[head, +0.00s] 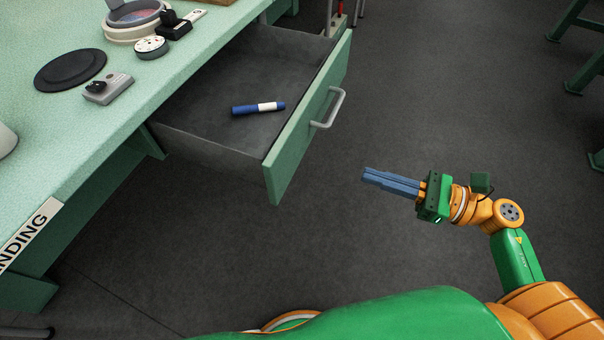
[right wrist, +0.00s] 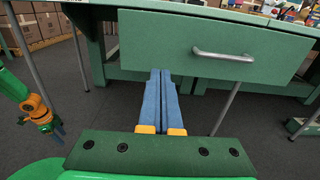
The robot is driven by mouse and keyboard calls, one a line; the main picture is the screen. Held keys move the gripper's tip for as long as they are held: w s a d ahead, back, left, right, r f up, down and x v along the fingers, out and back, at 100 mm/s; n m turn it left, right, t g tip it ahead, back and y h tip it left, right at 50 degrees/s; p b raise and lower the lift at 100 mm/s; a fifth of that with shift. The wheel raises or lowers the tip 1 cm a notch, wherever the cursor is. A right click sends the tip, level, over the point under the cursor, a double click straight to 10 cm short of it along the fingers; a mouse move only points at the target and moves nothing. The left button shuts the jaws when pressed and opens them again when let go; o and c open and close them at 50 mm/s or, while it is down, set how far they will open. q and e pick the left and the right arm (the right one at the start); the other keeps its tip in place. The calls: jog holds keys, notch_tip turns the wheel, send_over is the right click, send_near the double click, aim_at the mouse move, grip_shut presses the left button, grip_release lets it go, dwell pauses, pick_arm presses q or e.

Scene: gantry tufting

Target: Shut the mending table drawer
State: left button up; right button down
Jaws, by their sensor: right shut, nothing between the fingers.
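The mending table drawer (head: 305,125) stands pulled open from the green table, with its front panel facing right in the head view. A grey bar handle (head: 331,107) is on that front, and the handle also shows in the right wrist view (right wrist: 223,55). A blue and white marker (head: 258,108) lies inside the drawer. My right gripper (head: 365,176) is shut and empty. It is apart from the drawer front, to the right of it in the head view, and its blue fingers point toward the front.
The table top (head: 60,130) holds a black disc (head: 70,70), a small grey device (head: 108,89), a white round piece (head: 151,47) and a ring-shaped dish (head: 135,20). Dark floor (head: 440,90) is clear right of the drawer. Green legs stand at the far right.

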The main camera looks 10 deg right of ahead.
aim_at(296, 149)
jog(key=p+x, duration=0.1)
jog(key=x, duration=0.5)
jog(key=p+x, duration=0.1)
jog(key=x, duration=0.4)
jog(key=shift+w+a+r, duration=0.15)
jog(key=shift+w+r, duration=0.1)
jog(key=shift+w, duration=0.15)
jog(key=shift+w+a+f, duration=0.15)
jog(key=shift+w+a, duration=0.15)
jog(key=shift+a, duration=0.2)
pick_arm(q)
jog(key=shift+s+d+r+g, duration=0.3)
jog(key=shift+s+d+r, duration=0.7)
jog(key=shift+r, duration=0.2)
jog(key=shift+w, duration=0.1)
